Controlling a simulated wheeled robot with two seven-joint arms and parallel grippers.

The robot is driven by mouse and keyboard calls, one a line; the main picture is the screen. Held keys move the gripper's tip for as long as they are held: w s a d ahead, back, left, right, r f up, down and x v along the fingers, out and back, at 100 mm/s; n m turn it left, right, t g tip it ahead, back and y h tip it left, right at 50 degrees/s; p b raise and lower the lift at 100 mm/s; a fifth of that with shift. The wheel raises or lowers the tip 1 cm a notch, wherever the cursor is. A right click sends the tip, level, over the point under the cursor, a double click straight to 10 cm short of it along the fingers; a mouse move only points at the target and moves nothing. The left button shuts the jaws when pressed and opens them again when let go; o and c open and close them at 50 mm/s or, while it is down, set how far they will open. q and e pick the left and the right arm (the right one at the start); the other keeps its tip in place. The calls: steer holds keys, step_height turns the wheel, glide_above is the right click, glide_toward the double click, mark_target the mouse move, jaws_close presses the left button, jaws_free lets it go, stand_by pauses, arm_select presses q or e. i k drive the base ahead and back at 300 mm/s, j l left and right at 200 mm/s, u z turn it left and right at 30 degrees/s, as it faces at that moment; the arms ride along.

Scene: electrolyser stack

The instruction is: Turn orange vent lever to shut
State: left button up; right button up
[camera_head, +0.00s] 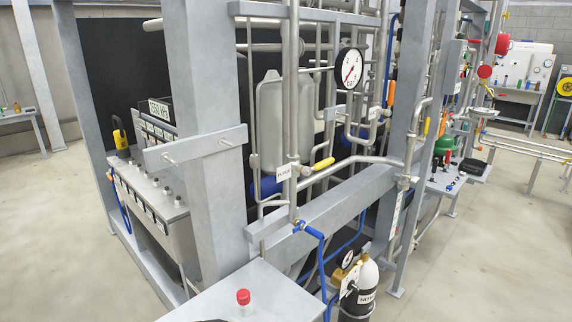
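An orange lever handle (391,93) stands upright among the pipes, right of the round white gauge (350,69). A yellow-orange lever handle (324,164) sticks out to the right from a valve on the front pipe, slightly tilted, with a small tag beside it. Another yellow lever (426,126) is upright on the pipe further right. I cannot read a label that tells which one is the vent lever. Neither of my grippers is in view, and nothing touches these levers.
Grey steel posts and a horizontal beam (335,208) frame the pipework. The floor at right (480,260) is clear.

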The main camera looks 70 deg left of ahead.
mark_target(388, 112)
steer(key=u, duration=1.4)
